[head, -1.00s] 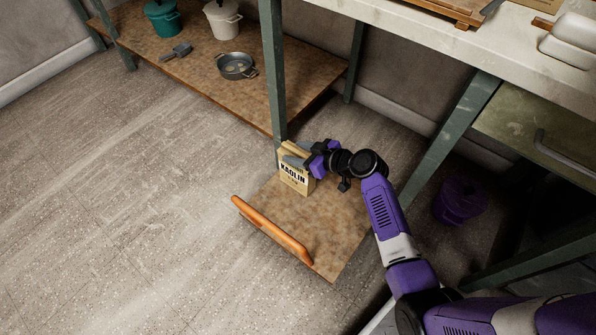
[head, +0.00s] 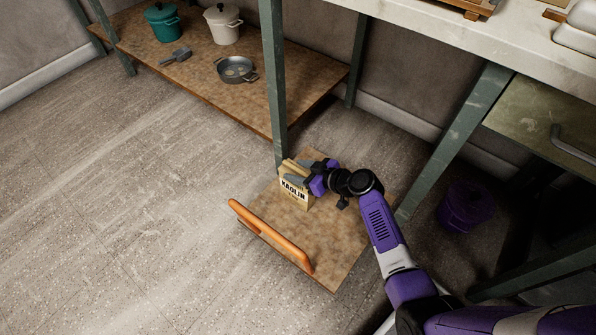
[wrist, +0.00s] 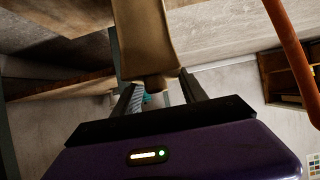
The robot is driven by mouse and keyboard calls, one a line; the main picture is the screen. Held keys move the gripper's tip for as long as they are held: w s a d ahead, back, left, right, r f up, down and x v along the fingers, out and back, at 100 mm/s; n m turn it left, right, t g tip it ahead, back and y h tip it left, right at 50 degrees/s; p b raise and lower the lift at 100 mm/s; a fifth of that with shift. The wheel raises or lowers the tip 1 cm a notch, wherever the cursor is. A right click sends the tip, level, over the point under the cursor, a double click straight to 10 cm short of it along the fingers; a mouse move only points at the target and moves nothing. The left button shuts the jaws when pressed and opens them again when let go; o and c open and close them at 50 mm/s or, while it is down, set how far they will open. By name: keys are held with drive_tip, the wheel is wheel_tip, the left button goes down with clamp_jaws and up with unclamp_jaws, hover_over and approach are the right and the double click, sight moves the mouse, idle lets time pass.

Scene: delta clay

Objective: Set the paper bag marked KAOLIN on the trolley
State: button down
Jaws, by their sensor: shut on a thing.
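The paper bag marked KAOLIN (head: 294,194) is tan with dark lettering and stands upright at the far left part of the trolley (head: 325,245). The trolley is a low brown board with an orange handle (head: 270,236) along its near left side. My gripper (head: 299,176) is shut on the top of the bag from the right. The bag also shows between the fingers in the wrist view (wrist: 147,45). The bag's underside is hidden, so I cannot tell whether it touches the board.
A green table leg (head: 274,90) stands close behind the bag. A low shelf (head: 200,85) holds a teal pot (head: 162,21), a white pot (head: 222,24) and a pan (head: 237,70). A purple bucket (head: 466,207) is under the bench at right. Floor at left is clear.

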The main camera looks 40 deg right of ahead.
drive_tip(key=shift+w, duration=0.1)
drive_tip(key=c, duration=0.6)
unclamp_jaws()
drive_tip(key=shift+f, duration=0.15)
drive_tip(key=shift+r, duration=0.3)
drive_tip(key=p+v, duration=0.4)
drive_tip(key=v, duration=0.8)
drive_tip(key=shift+f+p, duration=0.15)
drive_tip(key=shift+p, duration=0.15)
